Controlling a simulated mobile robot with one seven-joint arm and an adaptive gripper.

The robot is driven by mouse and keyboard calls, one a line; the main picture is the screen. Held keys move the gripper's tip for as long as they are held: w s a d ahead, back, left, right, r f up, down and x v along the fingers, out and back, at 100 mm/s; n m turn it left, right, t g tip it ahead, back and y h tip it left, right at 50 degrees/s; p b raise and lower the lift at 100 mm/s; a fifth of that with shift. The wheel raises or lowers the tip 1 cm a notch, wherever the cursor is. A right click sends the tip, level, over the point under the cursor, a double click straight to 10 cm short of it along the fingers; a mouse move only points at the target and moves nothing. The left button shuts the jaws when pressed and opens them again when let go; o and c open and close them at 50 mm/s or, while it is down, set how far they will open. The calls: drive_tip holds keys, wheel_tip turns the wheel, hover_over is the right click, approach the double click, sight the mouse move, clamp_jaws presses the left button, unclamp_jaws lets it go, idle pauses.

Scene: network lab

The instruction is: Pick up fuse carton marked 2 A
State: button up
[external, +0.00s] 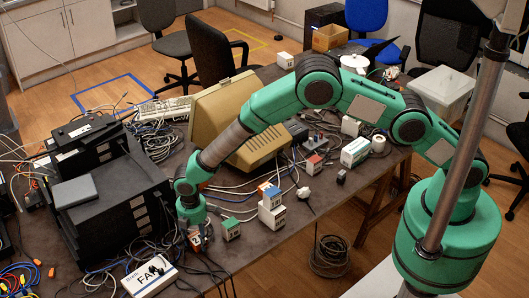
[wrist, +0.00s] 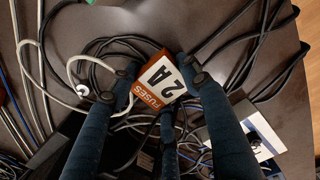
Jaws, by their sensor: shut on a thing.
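The fuse carton (wrist: 160,78) is orange-brown with a white label reading "FUSES 2 A". In the wrist view it sits between the dark fingers of my gripper (wrist: 160,88), which are closed against its sides. In the external view the carton (external: 196,241) shows as a small orange and white box below my gripper (external: 191,226), near the table's front edge. I cannot tell whether it is touching the table or slightly raised.
A white box (external: 150,276) lies at the front left. Black equipment (external: 110,205) stands at left. Loose cables run around the carton.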

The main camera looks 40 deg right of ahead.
sight(196, 237)
drive_tip(key=shift+r+p, duration=0.7)
drive_tip(key=shift+r, duration=4.3)
